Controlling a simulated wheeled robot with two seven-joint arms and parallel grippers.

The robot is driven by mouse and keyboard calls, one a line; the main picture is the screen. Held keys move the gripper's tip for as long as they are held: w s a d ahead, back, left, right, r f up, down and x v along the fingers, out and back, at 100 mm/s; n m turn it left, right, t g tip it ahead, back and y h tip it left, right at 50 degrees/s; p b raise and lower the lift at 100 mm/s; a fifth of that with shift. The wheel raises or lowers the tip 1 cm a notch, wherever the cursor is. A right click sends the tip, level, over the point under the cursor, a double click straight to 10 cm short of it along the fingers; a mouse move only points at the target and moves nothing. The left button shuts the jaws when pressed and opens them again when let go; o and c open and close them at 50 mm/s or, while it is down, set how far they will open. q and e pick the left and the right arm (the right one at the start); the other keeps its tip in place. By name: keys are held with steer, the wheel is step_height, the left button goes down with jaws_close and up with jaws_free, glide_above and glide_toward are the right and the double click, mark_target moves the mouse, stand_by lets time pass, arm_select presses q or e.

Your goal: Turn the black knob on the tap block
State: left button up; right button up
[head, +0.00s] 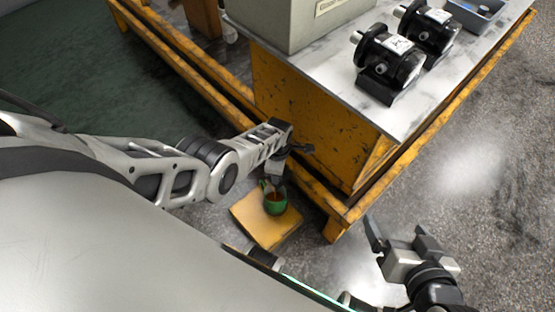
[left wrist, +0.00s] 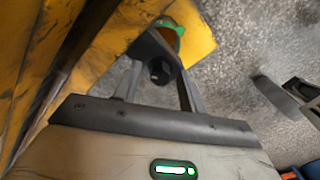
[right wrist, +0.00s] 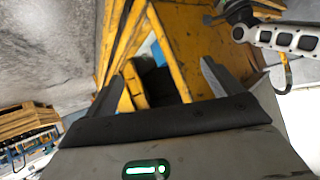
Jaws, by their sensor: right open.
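The tap block shows as a small dark part (head: 306,148) at the corner of the yellow bench, mostly hidden by my left gripper (head: 284,150). In the left wrist view, a black part (left wrist: 159,68), likely the knob, lies between the fingertips of my left gripper (left wrist: 160,80). The fingers stand partly apart, one on each side of it. I cannot tell whether they press on it. My right gripper (head: 402,238) is open and empty, low at the right, away from the bench. Its spread fingers (right wrist: 168,80) also show in the right wrist view.
A green mug (head: 275,207) with brownish contents stands on a yellow pad (head: 248,213) below my left gripper. Black motors (head: 388,62), a grey box (head: 282,22) and a blue-grey tray (head: 476,12) are on the bench top (head: 345,85). The floor at the right is clear.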

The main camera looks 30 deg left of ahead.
arm_select(q)
steer(key=shift+r, duration=0.15)
arm_select(e)
steer(key=shift+r, duration=0.1)
arm_select(q)
steer(key=shift+r+p, duration=0.35)
steer(key=shift+p, duration=0.1)
step_height(320, 180, up, 4)
steer(key=p, duration=0.3)
steer(key=shift+r+p, duration=0.1)
steer(key=shift+p, duration=0.25)
step_height(320, 180, up, 11)
steer(key=p, duration=0.7)
arm_select(e)
steer(key=s+d+r+t+h, duration=0.1)
steer(key=d+r, duration=0.2)
steer(key=r, duration=0.9)
steer(key=shift+s+d+r+m+t, duration=0.25)
steer(key=shift+r+m+t, duration=0.05)
steer(key=shift+r+m, duration=0.1)
